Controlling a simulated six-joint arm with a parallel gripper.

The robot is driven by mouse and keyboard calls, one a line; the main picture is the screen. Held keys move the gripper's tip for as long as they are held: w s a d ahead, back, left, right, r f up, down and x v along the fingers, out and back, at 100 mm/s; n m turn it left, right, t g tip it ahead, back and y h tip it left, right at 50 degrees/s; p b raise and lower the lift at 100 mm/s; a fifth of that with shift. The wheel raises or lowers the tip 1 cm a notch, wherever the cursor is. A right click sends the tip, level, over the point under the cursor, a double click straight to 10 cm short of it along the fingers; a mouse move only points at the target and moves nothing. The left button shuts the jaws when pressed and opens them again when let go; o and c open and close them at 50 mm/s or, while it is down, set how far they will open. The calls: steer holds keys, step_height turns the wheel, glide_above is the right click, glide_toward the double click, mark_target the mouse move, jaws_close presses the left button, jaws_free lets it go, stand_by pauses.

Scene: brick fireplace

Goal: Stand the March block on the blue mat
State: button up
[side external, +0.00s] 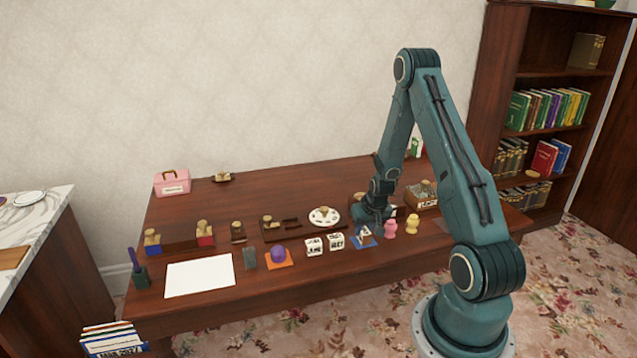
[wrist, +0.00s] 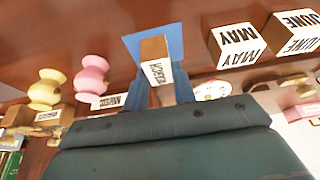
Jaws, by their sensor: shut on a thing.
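The blue mat (wrist: 174,27) lies behind and under the block in the wrist view. In the side view my gripper (side external: 374,217) points down at the blue mat (side external: 371,243), and the block's white face shows over the mat. I cannot tell whether the block touches the mat.
The May block (wrist: 236,45) and June block (wrist: 296,38) stand beside the mat. A pink figure (side external: 390,229) and a yellow figure (side external: 412,224) stand close on its other side. The table's front edge is near.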

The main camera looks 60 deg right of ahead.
steer(key=o, duration=0.9)
steer(key=shift+o, duration=0.2)
steer(key=shift+r, duration=0.2)
steer(key=shift+s+a+r, duration=0.1)
steer(key=shift+r, duration=0.35)
steer(key=v, duration=1.1)
